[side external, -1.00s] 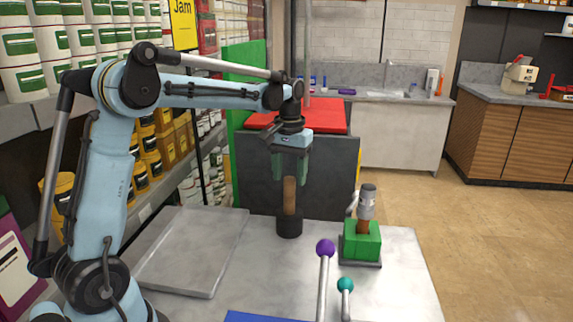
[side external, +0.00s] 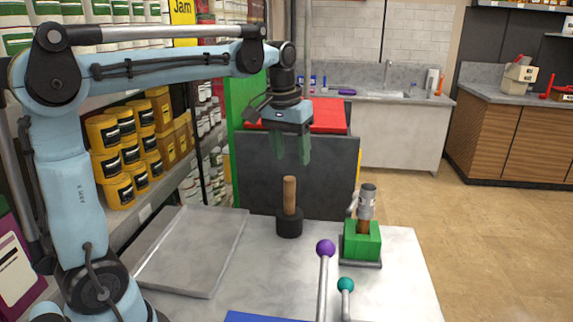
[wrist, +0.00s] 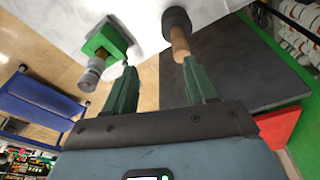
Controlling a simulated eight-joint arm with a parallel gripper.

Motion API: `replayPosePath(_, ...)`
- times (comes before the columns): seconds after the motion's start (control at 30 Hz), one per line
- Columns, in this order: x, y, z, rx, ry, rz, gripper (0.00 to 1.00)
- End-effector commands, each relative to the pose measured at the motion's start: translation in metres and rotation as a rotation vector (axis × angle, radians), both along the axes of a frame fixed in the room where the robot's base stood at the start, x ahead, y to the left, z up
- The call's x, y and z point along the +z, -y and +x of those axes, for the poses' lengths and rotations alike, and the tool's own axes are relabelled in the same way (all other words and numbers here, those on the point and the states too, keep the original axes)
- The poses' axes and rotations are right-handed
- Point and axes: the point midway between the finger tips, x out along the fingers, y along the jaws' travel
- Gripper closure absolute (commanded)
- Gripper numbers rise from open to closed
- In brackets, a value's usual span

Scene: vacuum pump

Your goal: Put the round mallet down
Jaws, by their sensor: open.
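The round mallet (side external: 289,221) stands upright on its black head near the back edge of the light grey table, with its wooden handle pointing up. It also shows in the wrist view (wrist: 179,38). My gripper (side external: 292,162) is open and empty, pointing down above the handle. In the side view its fingertips are a little above the handle's top, with a small gap. In the wrist view the right finger looks close to the handle's end; whether they touch is not clear there.
A green block holding a grey-topped tool (side external: 362,240) stands right of the mallet. A shallow grey tray (side external: 190,252) lies at left. A purple-knobbed lever (side external: 325,249) and a teal-knobbed lever (side external: 345,286) rise at the front. A dark panel (side external: 330,180) stands behind the table.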

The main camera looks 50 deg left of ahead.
Motion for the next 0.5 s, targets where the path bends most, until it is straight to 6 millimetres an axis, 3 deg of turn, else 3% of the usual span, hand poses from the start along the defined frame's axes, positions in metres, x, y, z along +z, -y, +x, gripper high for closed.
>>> replayPosePath(0.2, -0.02, 0.04, -0.041, -0.138, 0.157, 0.043, 0.44)
replayPosePath(0.5, -0.067, 0.077, -0.093, -0.302, 0.358, 0.092, 0.44)
